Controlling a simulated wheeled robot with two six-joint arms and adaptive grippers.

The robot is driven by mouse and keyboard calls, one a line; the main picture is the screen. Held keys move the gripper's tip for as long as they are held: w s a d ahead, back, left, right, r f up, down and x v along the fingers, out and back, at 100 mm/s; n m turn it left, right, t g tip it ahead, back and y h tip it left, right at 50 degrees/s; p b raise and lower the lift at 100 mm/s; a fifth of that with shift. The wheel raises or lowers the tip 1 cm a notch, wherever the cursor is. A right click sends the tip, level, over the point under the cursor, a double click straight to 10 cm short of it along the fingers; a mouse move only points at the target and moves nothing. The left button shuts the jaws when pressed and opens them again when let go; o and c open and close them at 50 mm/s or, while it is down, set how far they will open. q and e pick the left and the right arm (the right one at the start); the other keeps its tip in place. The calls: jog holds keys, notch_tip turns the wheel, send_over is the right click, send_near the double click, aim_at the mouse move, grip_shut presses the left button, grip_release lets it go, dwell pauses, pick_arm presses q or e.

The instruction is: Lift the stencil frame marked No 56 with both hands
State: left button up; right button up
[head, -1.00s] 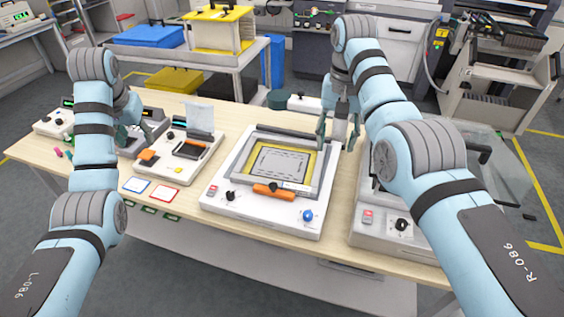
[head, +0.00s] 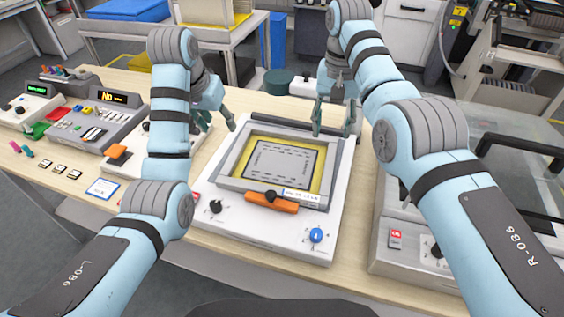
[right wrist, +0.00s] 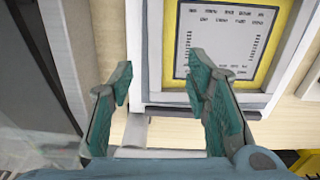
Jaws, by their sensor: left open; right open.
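The stencil frame (head: 228,172) is a grey rectangle with a yellow border around a grey printed sheet (head: 280,162). It lies flat on a white printer (head: 262,232). A small label (head: 298,194) sits at its near edge, too small to read surely. My left gripper (head: 218,122) is open and empty, beyond the frame's far left corner. My right gripper (head: 335,118) is open and empty, over the far right side. In the right wrist view, its open fingers (right wrist: 163,84) are near the frame's edge (right wrist: 158,50), with no visible grip on it.
An orange handle (head: 271,203) crosses the printer front, with black and blue knobs nearby. A clear-lidded machine (head: 405,232) stands close at right. A dark green round object (head: 279,82) is behind the printer.

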pick_arm(q)
jog(key=s, duration=0.1)
send_near(236, 150)
jog(key=x, duration=0.8)
jog(key=shift+w+d+f, duration=0.1)
jog(key=shift+w+f, duration=0.1)
jog(key=shift+f, duration=0.15)
pick_arm(e)
jog(key=f, duration=0.9)
jog(key=s+f, duration=0.1)
jog(key=f, duration=0.4)
jog(key=shift+d, duration=0.3)
pick_arm(q)
jog(key=shift+c, duration=0.4)
pick_arm(e)
jog(key=shift+c, duration=0.4)
pick_arm(q)
grip_shut()
pick_arm(e)
grip_shut()
